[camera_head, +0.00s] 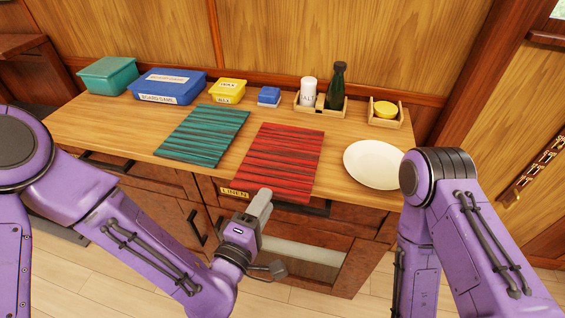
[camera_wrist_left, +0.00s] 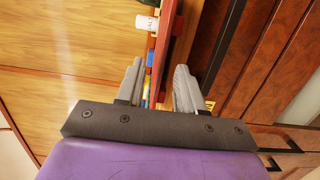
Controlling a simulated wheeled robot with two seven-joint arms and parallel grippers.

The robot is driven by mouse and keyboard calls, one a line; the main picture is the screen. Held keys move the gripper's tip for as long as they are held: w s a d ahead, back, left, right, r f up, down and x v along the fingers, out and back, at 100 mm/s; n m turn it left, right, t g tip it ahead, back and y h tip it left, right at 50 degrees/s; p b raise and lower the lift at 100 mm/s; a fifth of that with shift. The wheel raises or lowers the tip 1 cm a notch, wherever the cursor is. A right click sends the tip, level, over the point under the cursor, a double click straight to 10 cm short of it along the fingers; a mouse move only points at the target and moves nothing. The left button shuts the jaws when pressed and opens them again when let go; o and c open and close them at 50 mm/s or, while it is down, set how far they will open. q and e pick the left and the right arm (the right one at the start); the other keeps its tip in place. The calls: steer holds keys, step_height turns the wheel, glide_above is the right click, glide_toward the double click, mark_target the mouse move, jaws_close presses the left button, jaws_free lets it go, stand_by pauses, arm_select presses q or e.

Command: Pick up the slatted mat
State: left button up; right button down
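Two slatted mats lie flat on the wooden counter. The red slatted mat (camera_head: 281,158) is in the middle, and its front edge juts a little past the counter's front edge. The green slatted mat (camera_head: 203,135) lies to its left. My left gripper (camera_head: 262,203) is at the front edge of the red mat. In the left wrist view my left gripper (camera_wrist_left: 158,85) has its fingers apart, with the red mat (camera_wrist_left: 160,45) seen edge-on beyond the gap between them. Contact cannot be told. My right arm shows at right, but its gripper is out of view.
A white plate (camera_head: 374,164) lies right of the red mat. Along the back stand a teal box (camera_head: 107,75), a blue box (camera_head: 167,86), a yellow box (camera_head: 228,91), a small blue box (camera_head: 269,97), a salt shaker (camera_head: 308,91), a dark bottle (camera_head: 337,87) and a yellow-lidded pot (camera_head: 385,109).

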mark_target(276, 190)
arm_select(q)
steer(key=p+x, duration=0.1)
steer(key=x, duration=0.3)
steer(key=shift+d+p, duration=0.4)
steer(key=shift+w+d+f, duration=0.15)
steer(key=shift+w+d, duration=0.05)
steer(key=shift+w, duration=0.15)
jaws_close()
